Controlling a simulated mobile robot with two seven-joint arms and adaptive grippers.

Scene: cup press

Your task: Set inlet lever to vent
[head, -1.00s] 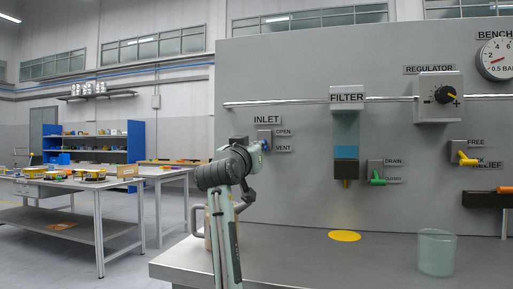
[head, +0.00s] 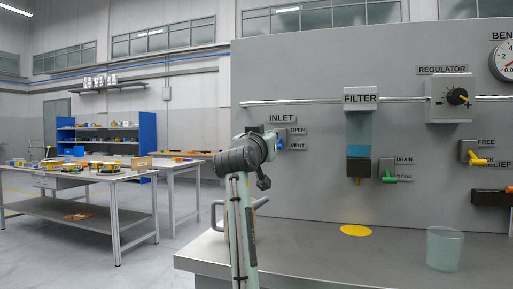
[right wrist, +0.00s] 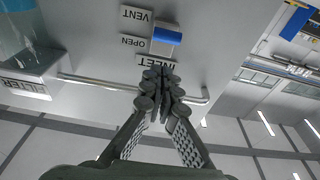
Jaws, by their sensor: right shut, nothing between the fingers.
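The inlet lever is a blue handle (right wrist: 167,35) on a pale plate beside the upside-down OPEN and VENT labels in the right wrist view. In the head view the blue handle (head: 280,144) shows just past my arm, at about the height of the VENT label (head: 298,146). My right gripper (right wrist: 158,78) is shut and empty, its fingertips over the INLET label. It looks apart from the handle there. In the head view my right arm hides most of the lever's plate and the fingers. My left gripper is in neither view.
The grey panel also carries the filter (head: 359,135), a green drain lever (head: 389,176), the regulator (head: 450,97), a yellow lever (head: 477,160) and a gauge at the right edge. A glass cup (head: 443,248) and a yellow disc (head: 355,230) are on the bench top. A horizontal pipe crosses the panel.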

